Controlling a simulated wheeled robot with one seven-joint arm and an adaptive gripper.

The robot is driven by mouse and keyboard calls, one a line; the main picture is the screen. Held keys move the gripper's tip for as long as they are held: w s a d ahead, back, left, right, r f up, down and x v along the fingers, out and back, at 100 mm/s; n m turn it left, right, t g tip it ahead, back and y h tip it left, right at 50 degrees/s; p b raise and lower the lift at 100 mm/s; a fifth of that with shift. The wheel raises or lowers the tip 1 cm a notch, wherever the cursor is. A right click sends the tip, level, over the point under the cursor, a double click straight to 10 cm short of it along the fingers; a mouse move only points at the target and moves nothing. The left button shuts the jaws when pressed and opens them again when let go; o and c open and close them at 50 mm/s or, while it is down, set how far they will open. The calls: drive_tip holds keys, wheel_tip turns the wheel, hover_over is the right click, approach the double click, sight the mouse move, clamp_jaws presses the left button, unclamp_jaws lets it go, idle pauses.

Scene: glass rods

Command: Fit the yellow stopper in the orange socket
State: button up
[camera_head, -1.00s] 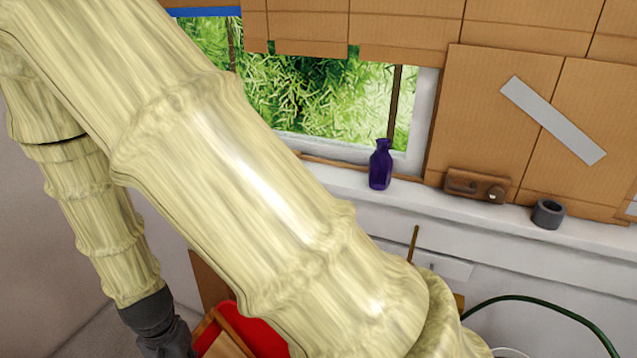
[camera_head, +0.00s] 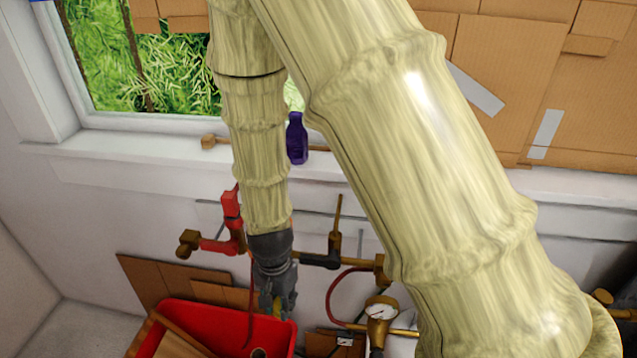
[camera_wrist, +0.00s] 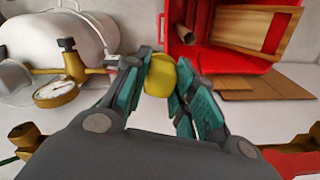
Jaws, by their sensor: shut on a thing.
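The yellow stopper (camera_wrist: 160,76) is a rounded yellow piece between the teal-lined fingers of my gripper (camera_wrist: 163,68) in the wrist view. My gripper is shut on it. In the head view my gripper (camera_head: 277,302) points down in front of the white wall, near the right end of the red bin, and a bit of yellow shows at its fingers. I cannot make out an orange socket in either view.
The red bin (camera_head: 227,318) holds wooden pieces and a brown tube (camera_wrist: 186,35). Red and brass valves (camera_head: 232,228) and a brass gauge (camera_head: 381,309) are beside my arm. Cardboard (camera_head: 150,278) leans behind the bin. A purple bottle (camera_head: 297,140) stands on the sill.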

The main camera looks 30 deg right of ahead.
drive_tip(key=w+d+r+n+p, duration=0.35)
drive_tip(key=w+r+p, duration=0.35)
drive_tip(key=r, duration=0.3)
drive_tip(key=w+d+r+n+p, duration=0.35)
drive_tip(key=w+r+p, duration=0.35)
drive_tip(key=r, duration=0.4)
drive_tip(key=shift+m, duration=0.3)
drive_tip(key=shift+w+f+b, duration=0.2)
drive_tip(key=shift+f+b, duration=2.2)
drive_tip(key=shift+f, duration=0.5)
drive_tip(key=shift+p, duration=0.5)
drive_tip(key=shift+f, duration=0.55)
drive_tip(key=o, duration=0.7)
